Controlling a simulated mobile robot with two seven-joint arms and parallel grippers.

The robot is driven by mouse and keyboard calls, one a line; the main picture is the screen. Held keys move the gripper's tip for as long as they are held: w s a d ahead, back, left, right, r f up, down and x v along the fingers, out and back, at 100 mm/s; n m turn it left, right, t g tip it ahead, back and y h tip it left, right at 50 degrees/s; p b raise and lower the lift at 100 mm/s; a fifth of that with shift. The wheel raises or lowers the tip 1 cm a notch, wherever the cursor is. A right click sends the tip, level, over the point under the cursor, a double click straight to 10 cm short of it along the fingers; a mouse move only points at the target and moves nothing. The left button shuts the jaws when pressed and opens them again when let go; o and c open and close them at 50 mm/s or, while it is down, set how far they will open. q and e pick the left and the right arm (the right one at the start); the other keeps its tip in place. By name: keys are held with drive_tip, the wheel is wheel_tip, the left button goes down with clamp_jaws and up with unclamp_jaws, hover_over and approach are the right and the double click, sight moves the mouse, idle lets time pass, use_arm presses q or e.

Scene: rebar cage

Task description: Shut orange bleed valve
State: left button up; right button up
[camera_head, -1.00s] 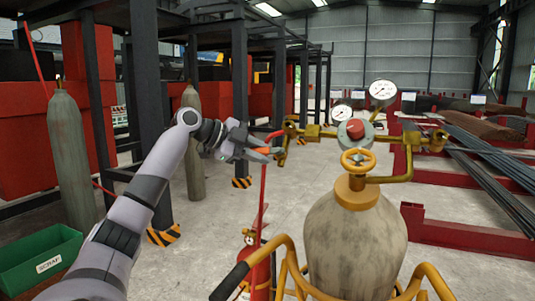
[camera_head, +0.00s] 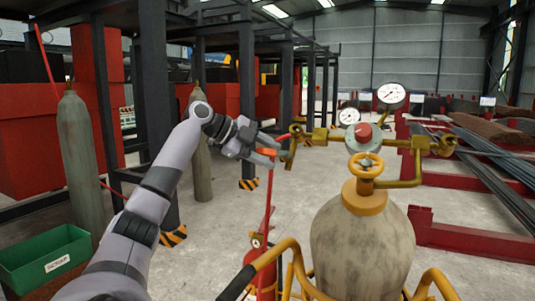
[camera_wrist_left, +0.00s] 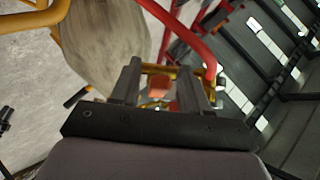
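The orange bleed valve handle (camera_head: 266,152) shows as a small orange piece by the left end of the brass manifold (camera_head: 330,137). In the left wrist view an orange block (camera_wrist_left: 159,83) lies between the two fingers, with brass fittings behind it. My left gripper (camera_head: 272,150) is at the orange handle with its fingers apart. In the left wrist view the gripper (camera_wrist_left: 158,88) is open; whether a finger touches the orange block cannot be told. My right gripper is in neither view.
A grey gas cylinder (camera_head: 360,245) with a yellow handwheel (camera_head: 366,166) stands in a yellow trolley frame (camera_head: 290,262). Two gauges, one large (camera_head: 391,93), rise above the manifold. A red hose (camera_wrist_left: 185,35) passes close to the fingers. A green scrap bin (camera_head: 45,262) is at left.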

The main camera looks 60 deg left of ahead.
sight(263, 151)
use_arm(q)
drive_tip(key=shift+s+r, duration=0.15)
drive_tip(key=shift+s, duration=0.15)
drive_tip(key=b+v, duration=0.2)
drive_tip(key=v, duration=0.3)
drive_tip(key=shift+a, duration=0.1)
drive_tip(key=shift+v, duration=0.75)
